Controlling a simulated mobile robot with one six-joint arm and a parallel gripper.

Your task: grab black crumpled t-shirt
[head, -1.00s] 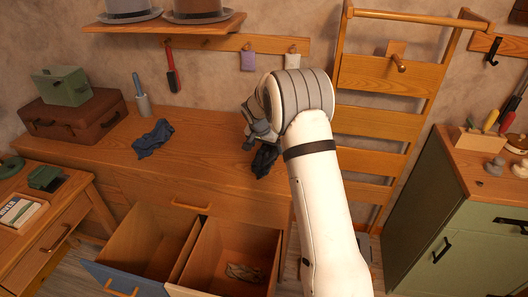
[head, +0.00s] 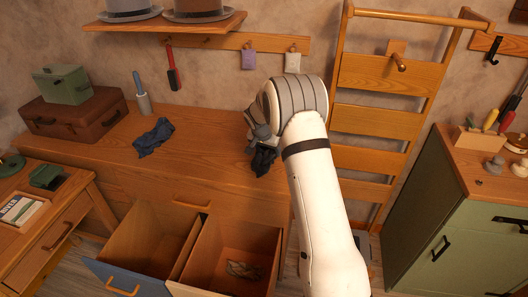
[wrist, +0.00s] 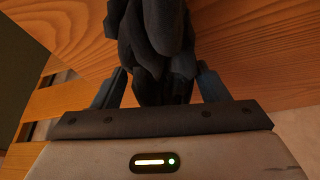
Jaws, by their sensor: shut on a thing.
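The black crumpled t-shirt (head: 263,161) is at the right end of the wooden dresser top, below my gripper (head: 262,145). In the wrist view the dark bunched t-shirt (wrist: 155,45) sits between the two fingers of my gripper (wrist: 155,85), which is shut on it. My arm hides part of the gripper and the cloth in the head view. I cannot tell whether the cloth still touches the dresser top.
A dark blue crumpled cloth (head: 153,138) lies on the dresser top (head: 200,150) to the left. Two open drawers (head: 235,262) stick out below, the right one with a crumpled item (head: 244,270) inside.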

